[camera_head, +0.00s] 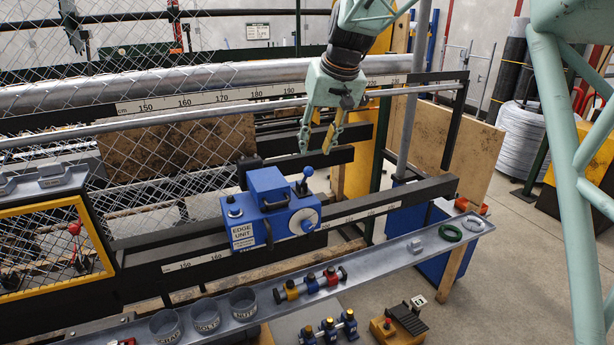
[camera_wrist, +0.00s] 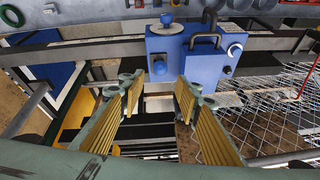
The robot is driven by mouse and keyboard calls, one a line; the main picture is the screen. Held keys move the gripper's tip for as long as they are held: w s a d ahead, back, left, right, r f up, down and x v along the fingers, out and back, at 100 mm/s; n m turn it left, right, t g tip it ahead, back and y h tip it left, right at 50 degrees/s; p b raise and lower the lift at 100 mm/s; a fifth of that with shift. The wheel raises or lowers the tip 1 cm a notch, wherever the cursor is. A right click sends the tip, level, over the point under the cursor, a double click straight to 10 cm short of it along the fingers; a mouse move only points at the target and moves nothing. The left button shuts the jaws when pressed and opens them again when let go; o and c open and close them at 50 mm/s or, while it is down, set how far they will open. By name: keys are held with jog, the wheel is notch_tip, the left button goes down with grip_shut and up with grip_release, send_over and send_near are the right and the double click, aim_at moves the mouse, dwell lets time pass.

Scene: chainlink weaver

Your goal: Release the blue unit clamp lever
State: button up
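The blue edge unit (camera_head: 268,208) sits on a dark rail and carries a white "EDGE UNIT" label. My gripper (camera_head: 316,146) hangs just above and behind that end, pointing down, apart from the lever. In the wrist view my gripper (camera_wrist: 157,86) has its yellow-ribbed fingers apart with nothing between them.
A ruler-marked upper beam (camera_head: 230,95) and a metal tube (camera_head: 220,115) run behind the unit. Chain-link mesh (camera_wrist: 265,110) lies beside it. A grey tray (camera_head: 385,262) in front holds cups, a coloured part and a green ring (camera_head: 450,233). A dark handle (camera_wrist: 206,40) rises from the unit.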

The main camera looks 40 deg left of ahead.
aim_at(307, 175)
jog(key=shift+f, duration=0.15)
jog(key=shift+x, duration=6.65)
jog(key=shift+a, duration=0.15)
grip_shut()
